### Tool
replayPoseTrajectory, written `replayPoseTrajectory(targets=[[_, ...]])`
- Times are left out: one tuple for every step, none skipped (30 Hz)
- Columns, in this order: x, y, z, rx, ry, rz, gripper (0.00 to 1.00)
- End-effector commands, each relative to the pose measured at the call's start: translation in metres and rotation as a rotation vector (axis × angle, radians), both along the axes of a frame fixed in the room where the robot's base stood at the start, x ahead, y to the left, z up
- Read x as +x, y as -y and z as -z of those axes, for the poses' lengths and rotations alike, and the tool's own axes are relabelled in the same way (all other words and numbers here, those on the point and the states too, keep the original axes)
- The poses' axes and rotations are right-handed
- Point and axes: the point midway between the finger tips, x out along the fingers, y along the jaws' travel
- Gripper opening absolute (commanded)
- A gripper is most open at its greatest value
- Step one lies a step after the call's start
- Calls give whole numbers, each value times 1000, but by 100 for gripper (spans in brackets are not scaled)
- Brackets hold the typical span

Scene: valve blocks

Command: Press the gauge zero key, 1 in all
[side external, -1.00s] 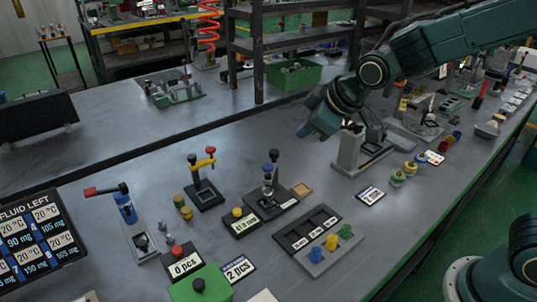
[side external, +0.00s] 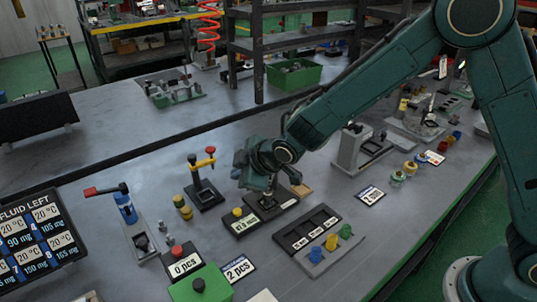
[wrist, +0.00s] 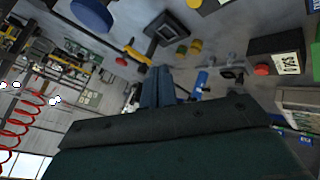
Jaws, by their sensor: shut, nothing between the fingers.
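The likely gauge zero key is a yellow button (side external: 237,212) on a dark box with a white label, which I cannot read for certain. It stands beside the gauge stand's dark base (side external: 284,202). In the wrist view a yellow button (wrist: 195,3) shows at the top edge, probably the same key. My gripper (side external: 238,174) is above and behind the key in the side view, apart from it. Its blue fingers (wrist: 158,75) are together and empty. My wrist hides most of the gauge stand.
A valve stand with red and yellow handles (side external: 202,185) and yellow cylinders (side external: 183,208) stand left of the key. A red-button counter box (side external: 181,261) stands in front. A dark three-slot tray (side external: 307,229) lies to the right, with coloured pegs before it.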

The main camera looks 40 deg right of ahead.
Motion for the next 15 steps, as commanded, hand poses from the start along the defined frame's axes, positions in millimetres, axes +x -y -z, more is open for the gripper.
replayPoseTrajectory(targets=[[1, -3, 3, -4, 3, -7, 0], [2, -3, 4, -5, 5, -10, 0], [2, -4, 5, -7, 7, -13, 0], [2, -5, 6, -7, 7, -14, 0], [2, -5, 6, -9, 8, -15, 0], [2, -5, 7, -9, 9, -16, 0], [3, -5, 7, -9, 9, -16, 0], [3, -5, 7, -9, 9, -16, 0], [3, -5, 7, -10, 8, -16, 0], [3, -5, 7, -10, 8, -16, 0], [3, -5, 7, -10, 8, -16, 0], [2, -5, 7, -9, 8, -15, 0], [2, -5, 7, -9, 8, -15, 0], [2, -5, 7, -9, 8, -15, 0], [2, -5, 7, -9, 8, -15, 0]])
